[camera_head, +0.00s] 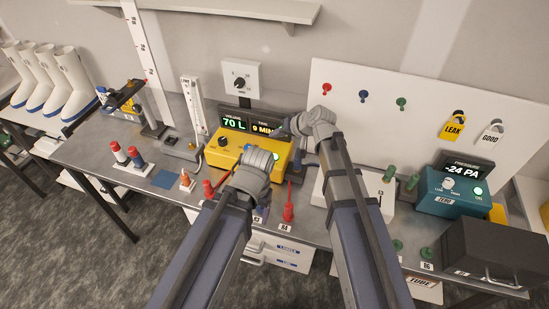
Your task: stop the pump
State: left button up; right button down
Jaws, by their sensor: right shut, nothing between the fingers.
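The yellow pump box (228,158) stands on the bench, with a black knob (223,141) on its top left. A display (249,122) behind it reads 70 L and 9 MIN. A small lit green spot (276,157) shows at the box's right side, partly covered by my arms. My right gripper (285,130) is shut and empty, pointing left above the right end of the box, close to the display. I cannot tell whether it touches anything. My left arm's wrist covers the front of the box; its fingers are hidden.
A teal pressure unit (448,194) reading -24 PA stands at the right, behind a dark case (495,255). A white panel (420,110) with hanging tags is behind. Red-capped bottles (120,153) and a tall scale (140,50) are at the left. Red pieces (288,208) stand near the front edge.

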aim_at(276, 158)
notch_tip(276, 158, down, 8)
jog(key=b, duration=0.7)
jog(key=shift+r, duration=0.1)
dwell(1.5)
jog(key=shift+f+b, duration=0.35)
jog(key=shift+b, duration=0.1)
jog(key=shift+f+b, duration=0.4)
jog(key=shift+f, duration=0.05)
dwell(0.5)
jog(key=shift+r, duration=0.1)
jog(key=shift+r+p, duration=0.8)
jog(key=shift+p, duration=0.05)
notch_tip(276, 158, up, 5)
jog(key=p, duration=0.5)
